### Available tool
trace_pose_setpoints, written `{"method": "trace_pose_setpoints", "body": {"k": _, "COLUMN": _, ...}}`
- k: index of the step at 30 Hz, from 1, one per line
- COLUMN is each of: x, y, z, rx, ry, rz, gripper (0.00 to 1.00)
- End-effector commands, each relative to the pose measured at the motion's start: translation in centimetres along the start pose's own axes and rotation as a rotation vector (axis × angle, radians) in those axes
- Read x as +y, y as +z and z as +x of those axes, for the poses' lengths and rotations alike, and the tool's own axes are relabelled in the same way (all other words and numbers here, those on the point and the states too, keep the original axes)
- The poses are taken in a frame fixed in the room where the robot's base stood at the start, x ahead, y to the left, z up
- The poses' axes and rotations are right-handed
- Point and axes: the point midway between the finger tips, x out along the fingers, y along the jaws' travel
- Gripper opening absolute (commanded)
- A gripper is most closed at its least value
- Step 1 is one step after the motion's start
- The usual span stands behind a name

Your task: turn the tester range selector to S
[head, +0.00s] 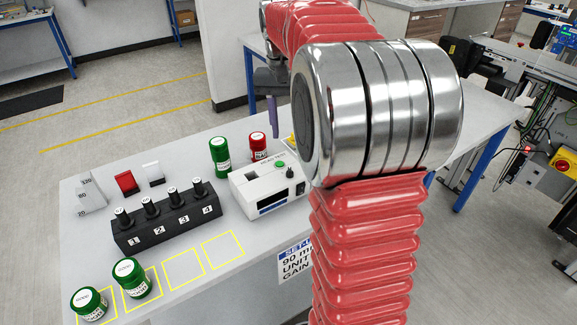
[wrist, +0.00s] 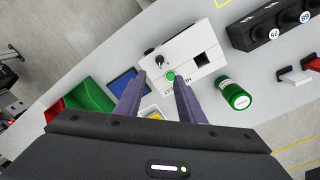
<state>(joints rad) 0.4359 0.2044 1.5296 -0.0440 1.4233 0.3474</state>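The tester (head: 262,193) is a white box on the grey table, with a dark display and a green button (head: 280,164) on top. Its range selector is a small black knob (head: 291,173) at the right of its top. In the wrist view the tester (wrist: 196,42) lies ahead of my fingers, with the selector knob (wrist: 159,61) just beyond the fingertips and the green button (wrist: 171,76) between them. The selector's range letters are too small to read. My gripper (wrist: 160,80) is open and empty, above the tester. In the head view one purple finger (head: 273,117) shows.
A green jar (head: 220,155) and a red jar (head: 258,147) stand behind the tester. A black block (head: 168,219) with several numbered posts is to its left. Blue (wrist: 122,82), green and red (wrist: 62,114) bins lie left of my fingers in the wrist view.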

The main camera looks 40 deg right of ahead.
Motion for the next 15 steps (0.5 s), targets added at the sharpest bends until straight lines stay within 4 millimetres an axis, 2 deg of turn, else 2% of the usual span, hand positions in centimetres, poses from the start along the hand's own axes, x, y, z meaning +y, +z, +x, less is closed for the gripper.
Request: {"method": "trace_pose_setpoints", "body": {"k": 15, "x": 0.1, "y": 0.1, "z": 7.8, "rx": -0.003, "ry": 0.001, "rz": 0.0, "gripper": 0.35}}
